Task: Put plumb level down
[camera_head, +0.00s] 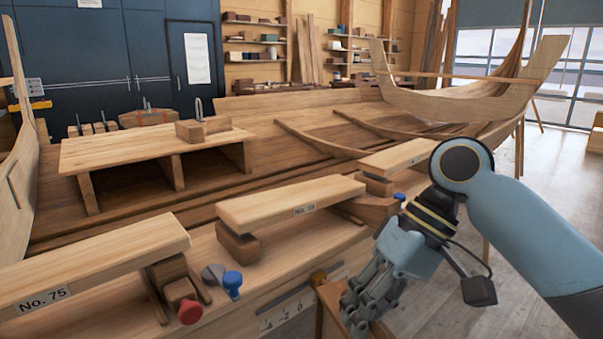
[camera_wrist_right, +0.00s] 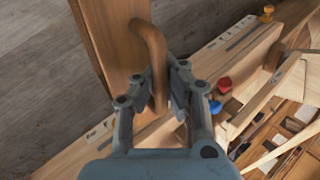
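The plumb level appears to be a tan wooden board with a curved brown handle; in the right wrist view the board (camera_wrist_right: 108,35) runs toward the top and the handle (camera_wrist_right: 152,50) rises from it. My right gripper (camera_wrist_right: 158,82) has its fingers on both sides of this handle and looks shut on it. In the head view my right gripper (camera_head: 358,305) is low, right of centre, at the near bench edge. It hides most of the plumb level there. I cannot tell whether the board touches the bench. My left gripper is out of view.
A long plank bench (camera_head: 260,275) carries raised boards, including the numbered near board (camera_head: 90,262) and a middle one (camera_head: 290,200). A blue knob (camera_head: 232,283) and red knob (camera_head: 190,311) stand between them. The wooden hull (camera_head: 330,110) lies behind; open floor (camera_head: 540,240) shows right.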

